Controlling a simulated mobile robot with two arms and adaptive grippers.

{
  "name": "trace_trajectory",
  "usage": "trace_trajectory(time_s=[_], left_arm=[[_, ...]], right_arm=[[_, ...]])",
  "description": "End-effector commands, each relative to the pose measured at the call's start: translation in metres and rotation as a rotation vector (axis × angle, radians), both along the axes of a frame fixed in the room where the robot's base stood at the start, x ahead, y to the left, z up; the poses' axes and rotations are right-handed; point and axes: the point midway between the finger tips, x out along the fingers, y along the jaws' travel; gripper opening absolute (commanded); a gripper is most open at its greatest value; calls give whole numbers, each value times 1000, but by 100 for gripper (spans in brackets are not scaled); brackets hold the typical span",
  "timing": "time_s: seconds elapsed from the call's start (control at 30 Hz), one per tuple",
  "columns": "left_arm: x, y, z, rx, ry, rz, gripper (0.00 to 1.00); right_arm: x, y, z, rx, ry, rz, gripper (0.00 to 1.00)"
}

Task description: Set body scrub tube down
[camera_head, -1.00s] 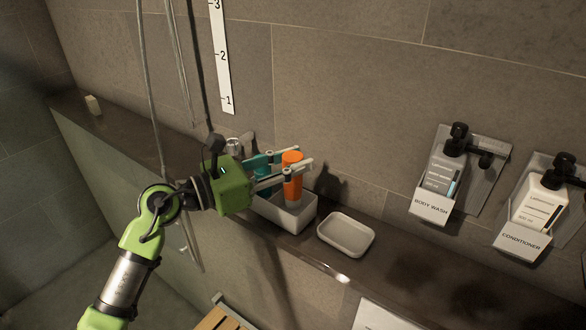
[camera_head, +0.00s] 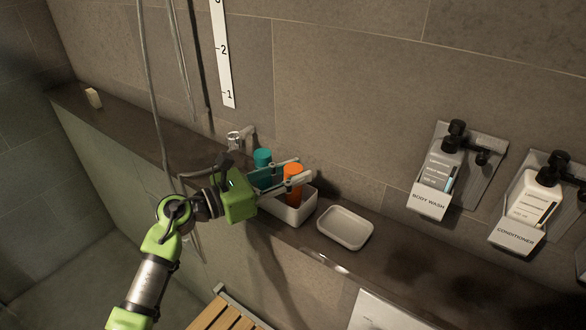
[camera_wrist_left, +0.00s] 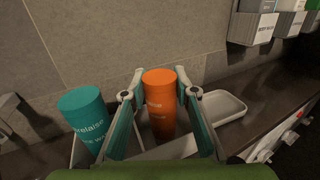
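My left gripper (camera_head: 299,169) is shut on an orange tube (camera_head: 293,190), with one finger on each side of it near its top. The tube is upright, with its lower part inside a white open box (camera_head: 301,211) on the ledge. Whether its bottom touches the box floor is hidden. In the left wrist view the orange tube (camera_wrist_left: 160,105) stands between the fingertips. A teal tube (camera_wrist_left: 86,118) with white lettering stands to its left in the same box; its top (camera_head: 263,156) shows behind the gripper in the head view. My right gripper is out of view.
An empty white dish (camera_head: 345,228) lies on the dark ledge (camera_head: 400,262) right of the box. Wall-mounted body wash (camera_head: 437,175) and conditioner (camera_head: 530,205) dispensers hang at right. A shower hose and faucet (camera_head: 235,140) are near the gripper. Free ledge lies right of the dish.

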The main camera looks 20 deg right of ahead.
Motion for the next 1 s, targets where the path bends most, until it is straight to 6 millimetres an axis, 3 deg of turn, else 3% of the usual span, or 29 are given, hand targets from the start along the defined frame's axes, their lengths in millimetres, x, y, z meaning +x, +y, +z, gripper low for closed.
trace_trajectory(time_s=[0.07, 0.5, 0.7, 1.0], left_arm=[[0, 0, 0, 0, 0, 0, 44], [0, 0, 6, 0, 1, 1, 44], [-7, 38, -3, 5, -4, 5, 44], [-21, 97, -1, 4, -2, 3, 44]], right_arm=[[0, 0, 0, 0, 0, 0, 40], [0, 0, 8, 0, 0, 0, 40], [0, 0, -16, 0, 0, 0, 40], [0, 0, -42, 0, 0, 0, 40]])
